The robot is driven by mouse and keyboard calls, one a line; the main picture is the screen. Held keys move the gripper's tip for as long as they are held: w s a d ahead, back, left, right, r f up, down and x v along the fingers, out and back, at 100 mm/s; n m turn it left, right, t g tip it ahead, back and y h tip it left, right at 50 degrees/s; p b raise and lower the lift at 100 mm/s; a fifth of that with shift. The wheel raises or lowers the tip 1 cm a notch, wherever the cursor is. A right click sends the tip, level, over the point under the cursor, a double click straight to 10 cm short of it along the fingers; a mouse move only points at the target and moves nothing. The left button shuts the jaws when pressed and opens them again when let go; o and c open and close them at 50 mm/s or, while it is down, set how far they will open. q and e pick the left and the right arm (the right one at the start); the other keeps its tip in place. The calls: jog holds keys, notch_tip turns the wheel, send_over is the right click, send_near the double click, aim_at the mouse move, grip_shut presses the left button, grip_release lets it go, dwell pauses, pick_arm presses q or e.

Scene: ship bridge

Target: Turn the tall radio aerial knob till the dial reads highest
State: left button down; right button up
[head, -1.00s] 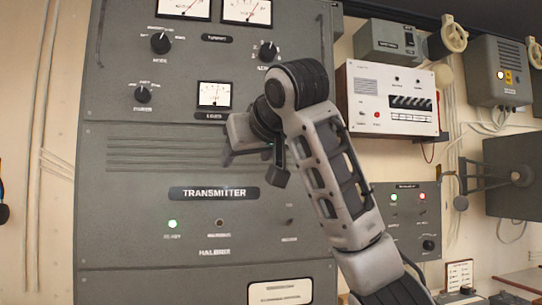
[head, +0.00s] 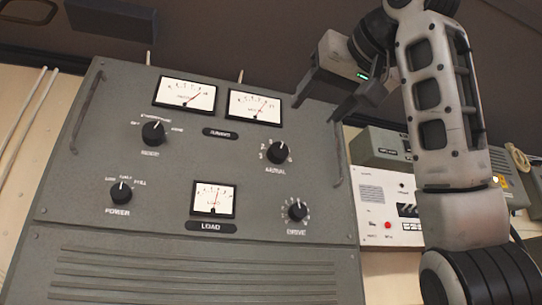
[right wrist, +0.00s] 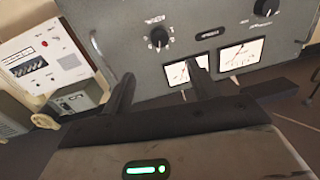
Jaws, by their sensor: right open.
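The grey tall radio (head: 330,225) fills the left and middle of the head view. Its black aerial knob (head: 278,152) sits below the right-hand upper dial (head: 255,107), whose needle leans right. The left upper dial (head: 185,95) also has its needle to the right. The load dial (head: 213,199) has a near-upright needle. My right gripper (head: 318,104) is open and empty, up and right of the aerial knob, apart from it. In the right wrist view, the aerial knob (right wrist: 158,37) shows inverted beyond the spread fingers (right wrist: 160,80); one finger partly covers a dial. My left gripper is not in view.
Other knobs on the radio are mode (head: 153,133), power (head: 121,192) and drive (head: 297,211). Metal handles (head: 338,153) flank the panel. A white box (head: 388,205) hangs on the wall to the right, partly behind my arm.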

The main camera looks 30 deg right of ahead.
jog(key=p, duration=0.2)
send_near(281, 149)
jog(key=w, duration=0.2)
jog(key=w+p, duration=0.1)
jog(key=w, duration=0.2)
jog(key=w+d+p, duration=0.1)
jog(key=w, duration=0.1)
jog(key=shift+w+d+r, duration=0.1)
jog(key=shift+w, duration=0.1)
jog(key=shift+w+d+p, duration=0.1)
jog(key=shift+w+p, duration=0.25)
jog(key=shift+w, duration=0.3)
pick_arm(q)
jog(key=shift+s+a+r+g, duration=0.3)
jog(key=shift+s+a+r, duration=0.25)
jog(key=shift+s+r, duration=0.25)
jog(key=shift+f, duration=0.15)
pick_arm(e)
jog(key=c, duration=1)
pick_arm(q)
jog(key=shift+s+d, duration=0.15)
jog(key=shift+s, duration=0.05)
pick_arm(e)
jog(key=shift+o, duration=0.2)
